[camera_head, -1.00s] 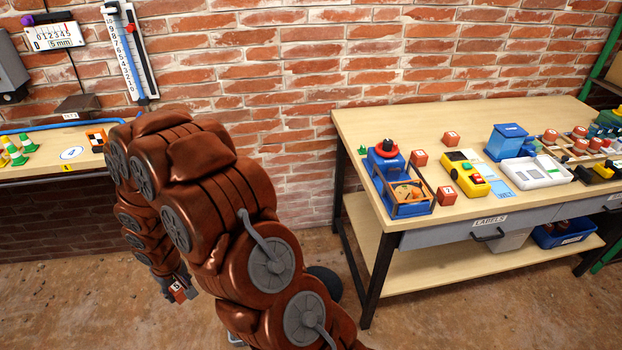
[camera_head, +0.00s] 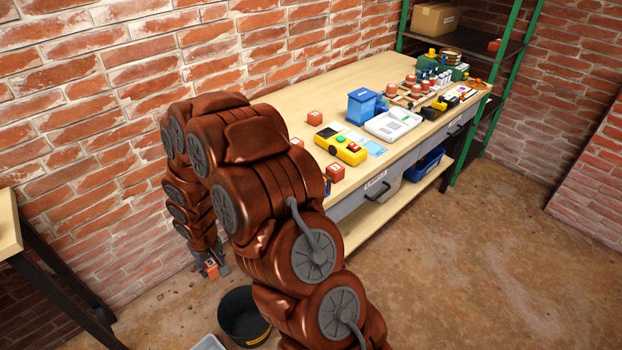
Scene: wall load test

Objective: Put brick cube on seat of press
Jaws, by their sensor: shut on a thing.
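My gripper (camera_head: 211,266) hangs low at the left of the workbench, shut on a small brick cube (camera_head: 212,271). The cube is well below the bench top and apart from it, above the floor. Its far side is hidden by the fingers. I cannot make out the press for certain; my arm covers the near left end of the workbench (camera_head: 378,72). Other brick-coloured cubes stand on the bench: one at the back (camera_head: 314,118), one at the front edge (camera_head: 335,173), and one partly behind my arm.
A black bucket (camera_head: 244,314) is on the floor near my gripper. Another table (camera_head: 8,225) is at the left edge. Open floor lies at the right.

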